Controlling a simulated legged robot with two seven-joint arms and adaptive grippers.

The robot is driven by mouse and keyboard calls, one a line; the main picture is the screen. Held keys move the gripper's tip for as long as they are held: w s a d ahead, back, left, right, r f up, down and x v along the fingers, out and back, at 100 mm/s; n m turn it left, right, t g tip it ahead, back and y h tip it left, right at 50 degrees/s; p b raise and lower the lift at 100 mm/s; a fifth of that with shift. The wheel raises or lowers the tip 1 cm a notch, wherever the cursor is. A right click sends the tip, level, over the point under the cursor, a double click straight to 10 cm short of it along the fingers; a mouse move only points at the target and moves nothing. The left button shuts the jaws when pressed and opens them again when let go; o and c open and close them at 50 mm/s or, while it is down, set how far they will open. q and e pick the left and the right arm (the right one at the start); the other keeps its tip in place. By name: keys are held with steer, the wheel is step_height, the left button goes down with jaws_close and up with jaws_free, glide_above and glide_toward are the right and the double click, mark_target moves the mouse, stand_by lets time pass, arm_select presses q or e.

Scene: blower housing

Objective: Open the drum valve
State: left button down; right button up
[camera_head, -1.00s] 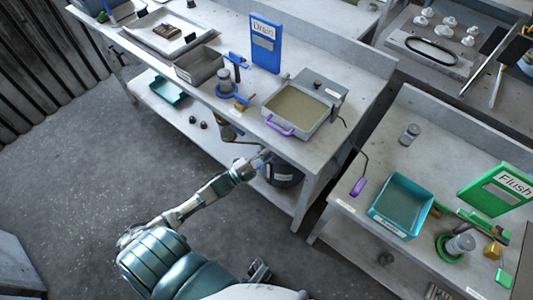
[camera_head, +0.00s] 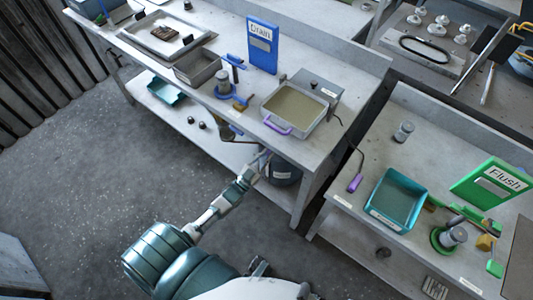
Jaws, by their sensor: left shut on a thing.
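The dark drum (camera_head: 284,170) stands on the lower shelf under the front workbench, partly hidden by the tabletop. My left arm reaches up from the bottom of the view to the drum's left side. My left gripper (camera_head: 263,160) is at the drum's upper left, just below the bench edge, and is shut on a small part there. That part looks like the drum valve, but the fingers hide its shape. A small dark piece (camera_head: 258,266) at the lower edge may be my right gripper; its jaws cannot be made out.
On the bench (camera_head: 350,78) are a blue Drain sign (camera_head: 262,46), a tray with a purple handle (camera_head: 293,107) and a grey bin (camera_head: 197,66). The right bench holds a teal tray (camera_head: 397,198) and a green Flush sign (camera_head: 492,184). The floor to the left is clear.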

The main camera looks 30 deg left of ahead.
arm_select(q)
steer(key=shift+f+n, duration=0.25)
steer(key=shift+n, duration=0.05)
arm_select(e)
steer(key=shift+f, duration=0.3)
arm_select(q)
steer(key=c, duration=1.2)
jaws_free()
steer(key=shift+r, duration=0.15)
steer(key=shift+s, duration=0.25)
steer(key=v, duration=1.1)
steer(key=shift+s+f, duration=0.25)
arm_select(e)
steer(key=shift+r, duration=0.1)
